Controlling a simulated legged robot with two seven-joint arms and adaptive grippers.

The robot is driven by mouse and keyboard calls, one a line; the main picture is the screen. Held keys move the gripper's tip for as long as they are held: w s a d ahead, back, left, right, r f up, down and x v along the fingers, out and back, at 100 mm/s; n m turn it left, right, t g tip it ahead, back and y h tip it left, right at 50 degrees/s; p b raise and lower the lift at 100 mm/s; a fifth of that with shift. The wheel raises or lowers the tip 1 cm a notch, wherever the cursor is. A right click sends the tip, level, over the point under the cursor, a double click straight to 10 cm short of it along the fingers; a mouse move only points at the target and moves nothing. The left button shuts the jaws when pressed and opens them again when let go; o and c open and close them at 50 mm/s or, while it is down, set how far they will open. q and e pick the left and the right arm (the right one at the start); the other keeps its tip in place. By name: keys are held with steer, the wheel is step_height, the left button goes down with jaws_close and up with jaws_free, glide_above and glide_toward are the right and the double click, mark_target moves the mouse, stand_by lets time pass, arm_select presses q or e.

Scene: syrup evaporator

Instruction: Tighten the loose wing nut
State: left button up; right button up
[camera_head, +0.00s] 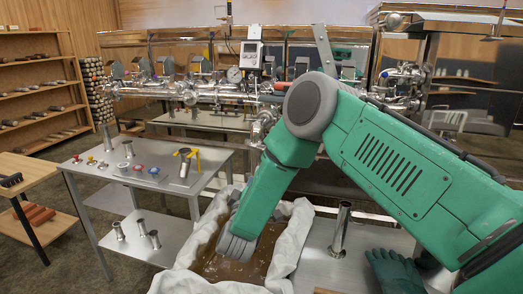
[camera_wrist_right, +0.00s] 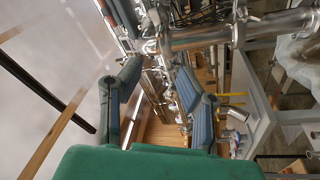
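I cannot pick out the loose wing nut in either view. The steel pipework with clamped fittings (camera_head: 215,95) runs across the evaporator's front in the head view. A thick pipe (camera_wrist_right: 200,37) crosses close by at the top of the wrist view, with small fittings beside it. My right arm is the green one in the head view; its fingers are hidden there. In the wrist view my right gripper (camera_wrist_right: 157,100) has its two grey fingers spread, with nothing seen held between them, below the pipe in the picture. My left gripper is in neither view.
A steel side table (camera_head: 75,165) holds small fittings and a yellow-handled piece (camera_head: 184,163). A cloth-lined tub (camera_head: 285,262) of brown liquid stands below my right arm. A steel tube (camera_head: 340,228) and dark gloves (camera_head: 392,272) are on the right-hand table.

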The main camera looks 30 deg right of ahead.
steer(key=p+x, duration=0.1)
steer(key=x, duration=1.1)
steer(key=shift+d, duration=0.1)
steer(key=shift+s, duration=0.1)
jaws_close()
